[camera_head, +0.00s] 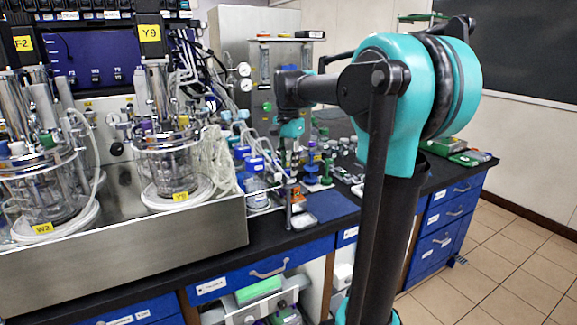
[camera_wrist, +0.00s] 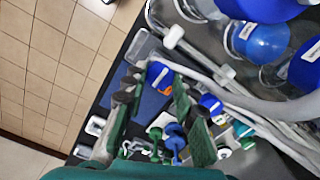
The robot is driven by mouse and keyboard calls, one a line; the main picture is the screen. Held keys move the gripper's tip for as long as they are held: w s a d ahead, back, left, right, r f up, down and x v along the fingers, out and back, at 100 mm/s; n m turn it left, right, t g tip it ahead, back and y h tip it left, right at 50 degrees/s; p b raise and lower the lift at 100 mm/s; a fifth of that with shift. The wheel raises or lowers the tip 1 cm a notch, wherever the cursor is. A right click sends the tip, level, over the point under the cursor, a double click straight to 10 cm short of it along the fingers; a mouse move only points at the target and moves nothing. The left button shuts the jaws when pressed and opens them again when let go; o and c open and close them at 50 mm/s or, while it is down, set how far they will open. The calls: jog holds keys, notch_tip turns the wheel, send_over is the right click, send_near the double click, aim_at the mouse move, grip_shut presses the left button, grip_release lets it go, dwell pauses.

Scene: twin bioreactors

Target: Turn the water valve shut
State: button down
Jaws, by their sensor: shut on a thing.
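The water valve (camera_wrist: 156,71) shows in the wrist view as a small blue part at the end of a pale tube, between the tips of my fingers. My gripper (camera_wrist: 154,82) is shut on it, with a green-padded finger on each side. In the head view my gripper (camera_head: 289,153) points down over the bench, to the right of the steel bioreactor stand. The valve is too small and too covered by my fingers to make out there. I cannot tell the exact angle of its handle.
Two glass bioreactors (camera_head: 172,165) stand in a steel tray (camera_head: 130,255) at left. Blue-capped bottles (camera_wrist: 265,40) and loose pale tubing (camera_wrist: 225,90) crowd the valve. A blue mat (camera_head: 330,205) lies on the black bench. The tiled floor (camera_head: 500,270) at right is clear.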

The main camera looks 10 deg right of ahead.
aim_at(288, 169)
jog(key=c, duration=1.2)
grip_release()
jog(key=shift+r, duration=0.1)
notch_tip(288, 169, up, 12)
